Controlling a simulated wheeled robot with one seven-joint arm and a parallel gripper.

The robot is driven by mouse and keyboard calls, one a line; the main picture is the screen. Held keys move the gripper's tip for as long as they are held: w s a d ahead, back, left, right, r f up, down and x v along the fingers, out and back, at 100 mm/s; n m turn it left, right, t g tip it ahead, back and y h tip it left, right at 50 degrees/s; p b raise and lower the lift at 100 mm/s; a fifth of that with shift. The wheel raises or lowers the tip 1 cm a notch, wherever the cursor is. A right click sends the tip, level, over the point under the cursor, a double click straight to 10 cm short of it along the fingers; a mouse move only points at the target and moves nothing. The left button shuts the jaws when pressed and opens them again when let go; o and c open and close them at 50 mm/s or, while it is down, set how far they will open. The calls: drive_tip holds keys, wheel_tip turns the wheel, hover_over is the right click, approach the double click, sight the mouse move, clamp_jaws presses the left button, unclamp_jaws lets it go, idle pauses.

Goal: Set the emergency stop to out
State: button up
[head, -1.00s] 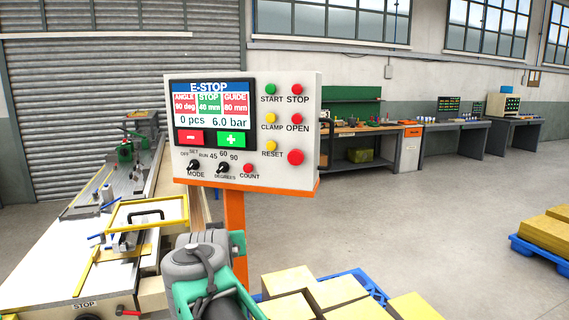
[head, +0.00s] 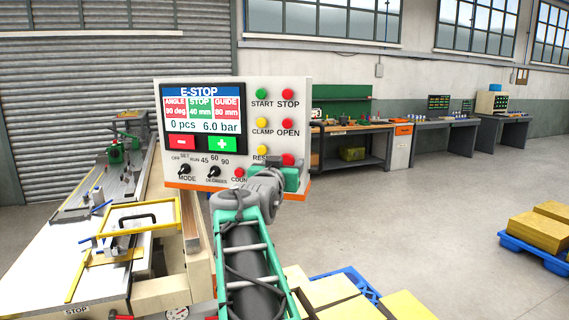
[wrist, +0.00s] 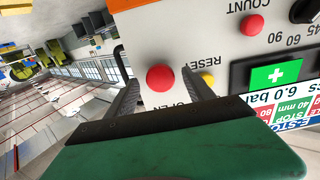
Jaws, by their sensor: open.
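The emergency stop is the large red button at the lower right of the white control panel (head: 195,130). In the wrist view the red button (wrist: 160,78) stands between my two open fingers, with a finger on each side and no visible contact. In the head view its upper part (head: 288,158) shows just above my gripper (head: 291,176), which covers its lower part. The panel's screen (head: 203,108) reads E-STOP. My gripper also shows in the wrist view (wrist: 160,85), open and empty, facing the panel.
A yellow RESET button (wrist: 207,78) is close beside one finger. The red COUNT button (wrist: 252,25) and the MODE knob (head: 184,170) are on the same panel. A machine table (head: 60,290) stands at left. Yellow blocks (head: 405,306) lie below right. Open floor is at right.

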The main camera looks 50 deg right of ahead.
drive_tip(key=shift+c, duration=0.3)
clamp_jaws()
drive_tip(key=shift+f, duration=0.1)
idle(0.5)
